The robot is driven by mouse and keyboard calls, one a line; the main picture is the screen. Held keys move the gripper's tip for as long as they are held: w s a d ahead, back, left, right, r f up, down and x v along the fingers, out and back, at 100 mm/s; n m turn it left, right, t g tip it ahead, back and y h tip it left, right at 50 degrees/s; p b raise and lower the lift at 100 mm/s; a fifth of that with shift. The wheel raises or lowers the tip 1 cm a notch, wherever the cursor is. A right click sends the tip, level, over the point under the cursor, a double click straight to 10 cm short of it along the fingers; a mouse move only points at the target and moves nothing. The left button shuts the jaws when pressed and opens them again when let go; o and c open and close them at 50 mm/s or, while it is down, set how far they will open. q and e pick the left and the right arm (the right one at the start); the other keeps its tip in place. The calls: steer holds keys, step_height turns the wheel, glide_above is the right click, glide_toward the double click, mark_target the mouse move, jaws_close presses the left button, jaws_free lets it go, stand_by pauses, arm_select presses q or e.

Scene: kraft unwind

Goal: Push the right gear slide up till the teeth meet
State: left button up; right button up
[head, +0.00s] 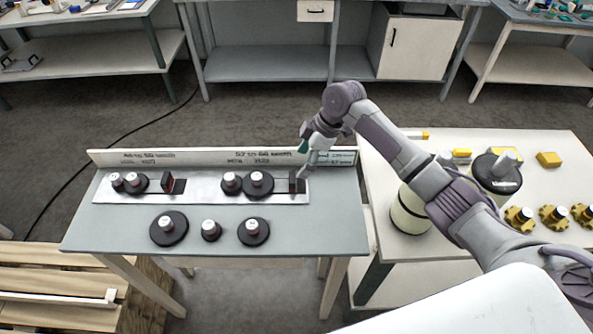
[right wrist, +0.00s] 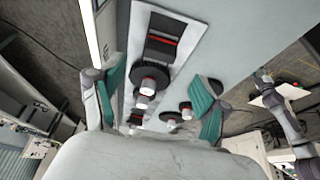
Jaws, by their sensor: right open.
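The right gear slide (head: 296,185) is a dark block with a red mark at the right end of the metal plate; it shows close up in the right wrist view (right wrist: 160,42). Beside it on the plate are a large black gear (head: 257,183) and a smaller black gear (head: 231,182), both with pale hubs. They look very close; I cannot tell whether their teeth meet. My right gripper (head: 306,158) is just above and behind the slide, its green-padded fingers (right wrist: 157,100) apart and empty. My left arm seems to show small in the right wrist view, its gripper (right wrist: 264,80) unclear.
The left station has two gears (head: 128,182) and a red-marked slide (head: 169,183). Loose black gears (head: 169,229) lie along the front of the table. A label board (head: 200,156) runs along the back edge. A side table (head: 530,150) holds yellow gears (head: 519,218).

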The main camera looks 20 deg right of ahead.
steer(key=v, duration=0.3)
steer(key=shift+d+r, duration=0.15)
steer(key=shift+r, duration=0.2)
steer(key=shift+s+f, duration=0.1)
